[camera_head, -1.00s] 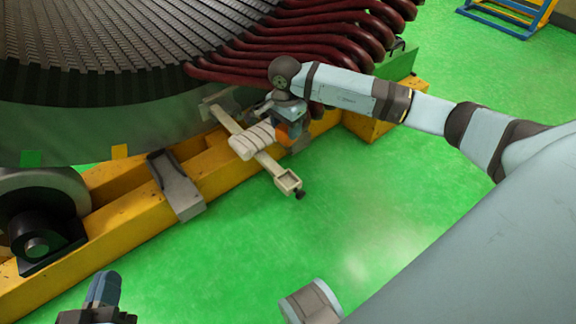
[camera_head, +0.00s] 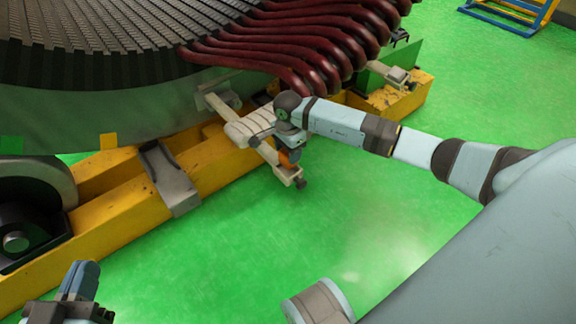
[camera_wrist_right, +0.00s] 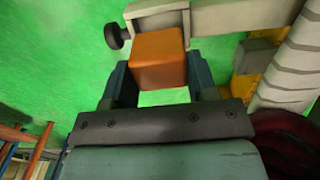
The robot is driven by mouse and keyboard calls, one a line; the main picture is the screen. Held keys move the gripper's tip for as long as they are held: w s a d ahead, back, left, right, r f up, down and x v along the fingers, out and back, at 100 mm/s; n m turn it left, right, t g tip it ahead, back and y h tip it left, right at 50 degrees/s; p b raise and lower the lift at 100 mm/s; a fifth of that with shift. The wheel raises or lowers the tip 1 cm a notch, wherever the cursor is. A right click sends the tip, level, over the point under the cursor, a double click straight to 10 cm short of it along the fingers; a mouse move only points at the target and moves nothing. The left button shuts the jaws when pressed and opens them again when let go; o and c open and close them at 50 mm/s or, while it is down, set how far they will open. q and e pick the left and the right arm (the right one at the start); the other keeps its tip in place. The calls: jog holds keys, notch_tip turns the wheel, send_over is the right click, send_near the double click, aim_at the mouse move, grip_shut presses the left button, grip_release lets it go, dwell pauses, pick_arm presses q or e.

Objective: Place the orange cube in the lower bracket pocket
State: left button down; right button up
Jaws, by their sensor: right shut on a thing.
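The orange cube (camera_head: 288,158) is held in my right gripper (camera_head: 289,153), close to the outer end of the beige bracket (camera_head: 267,150). In the right wrist view the cube (camera_wrist_right: 158,58) sits between the two fingers of the gripper (camera_wrist_right: 156,80). The bracket's open end pocket (camera_wrist_right: 160,18) shows just beyond the cube, with a dark knob beside it. I cannot tell whether the cube touches the pocket. My left gripper (camera_head: 82,280) is at the lower left, away from the bracket; its finger opening is unclear.
The large stator (camera_head: 100,90) with dark red coils (camera_head: 310,55) stands behind the bracket. A yellow beam frame (camera_head: 110,215) runs below it. A second beige bracket (camera_head: 390,73) is at the upper right. The green floor in front is clear.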

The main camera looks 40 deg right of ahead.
notch_tip(320, 180, down, 4)
jog(key=shift+f+b, duration=0.1)
jog(key=shift+b, duration=0.75)
jog(key=shift+f, duration=0.25)
jog(key=shift+r, duration=0.1)
jog(key=o, duration=0.9)
pick_arm(q)
jog(key=shift+w+a+r+m+t, duration=0.1)
jog(key=shift+w+a+m+t, duration=0.3)
jog(key=shift+m, duration=0.4)
pick_arm(e)
jog(key=shift+o, duration=0.2)
pick_arm(q)
jog(key=shift+d, duration=0.1)
